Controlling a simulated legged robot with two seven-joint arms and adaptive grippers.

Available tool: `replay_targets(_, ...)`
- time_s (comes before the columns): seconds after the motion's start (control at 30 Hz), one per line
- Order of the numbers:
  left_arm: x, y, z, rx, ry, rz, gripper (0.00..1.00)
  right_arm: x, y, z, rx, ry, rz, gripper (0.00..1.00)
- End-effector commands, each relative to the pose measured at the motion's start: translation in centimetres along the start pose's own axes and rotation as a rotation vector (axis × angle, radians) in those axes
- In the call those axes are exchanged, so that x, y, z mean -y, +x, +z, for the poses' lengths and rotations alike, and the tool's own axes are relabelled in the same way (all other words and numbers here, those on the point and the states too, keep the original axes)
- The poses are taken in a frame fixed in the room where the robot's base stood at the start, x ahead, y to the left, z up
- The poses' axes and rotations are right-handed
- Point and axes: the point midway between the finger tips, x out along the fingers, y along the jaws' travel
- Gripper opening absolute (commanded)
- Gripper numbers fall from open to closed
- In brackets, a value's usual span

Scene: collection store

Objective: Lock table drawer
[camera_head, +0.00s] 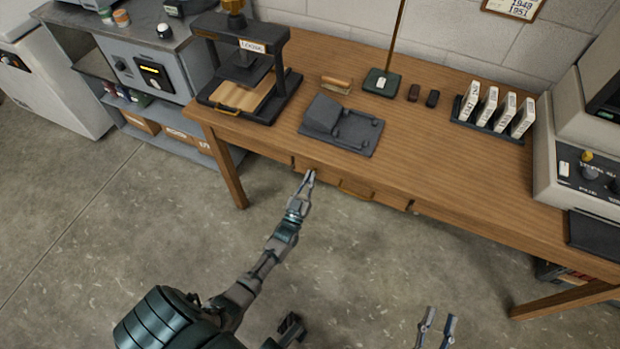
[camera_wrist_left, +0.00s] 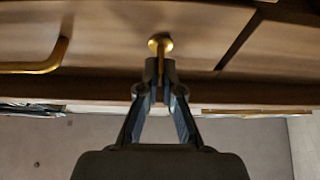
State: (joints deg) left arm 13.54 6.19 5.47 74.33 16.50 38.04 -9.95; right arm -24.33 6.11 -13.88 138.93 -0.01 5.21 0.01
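The wooden table's drawer (camera_head: 325,182) sits under the front edge of the top, and its front looks flush with the table. Its brass handle (camera_head: 356,191) is right of my left gripper in the head view; the handle also shows at the left of the left wrist view (camera_wrist_left: 50,67). A round brass lock piece, seemingly a key (camera_wrist_left: 160,42), is on the front. My left gripper (camera_head: 309,176) is at the drawer front; its fingertips (camera_wrist_left: 161,70) are close together around the brass piece's stem. My right gripper (camera_head: 438,322) is open and empty, low and away from the table.
On the wooden table (camera_head: 440,165) stand a press (camera_head: 245,70), a dark grey device (camera_head: 340,123), a rack of white labelled blocks (camera_head: 495,115) and a large machine (camera_head: 580,140). A grey shelf unit (camera_head: 180,130) is at the left. The floor before the table is clear.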

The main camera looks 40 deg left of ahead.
Motion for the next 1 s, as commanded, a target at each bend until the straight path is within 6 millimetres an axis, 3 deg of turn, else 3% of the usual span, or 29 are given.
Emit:
replay_targets(0.03,0.2,-1.0,1.4,0.039,-0.002,-0.004,0.0,0.0,-0.1,0.2,0.003,0.001,0.001,0.36)
replay_targets(0.37,0.1,-1.0,1.4,0.039,-0.005,-0.002,0.0,0.0,-0.1,0.2,0.001,0.001,0.001,0.36)
replay_targets(0.5,0.0,-0.9,1.4,0.037,-0.004,-0.001,0.29,0.0,-0.1,0.1,-0.002,0.001,0.001,0.36)
replay_targets(0.83,-0.2,-0.9,0.6,0.023,-0.002,0.001,0.29,-0.1,-0.1,-0.3,-0.009,-0.002,0.001,0.36)
replay_targets(1.0,-0.2,-3.2,0.7,0.025,-0.001,0.001,0.29,-0.1,-0.1,-0.2,-0.007,-0.001,0.001,0.36)
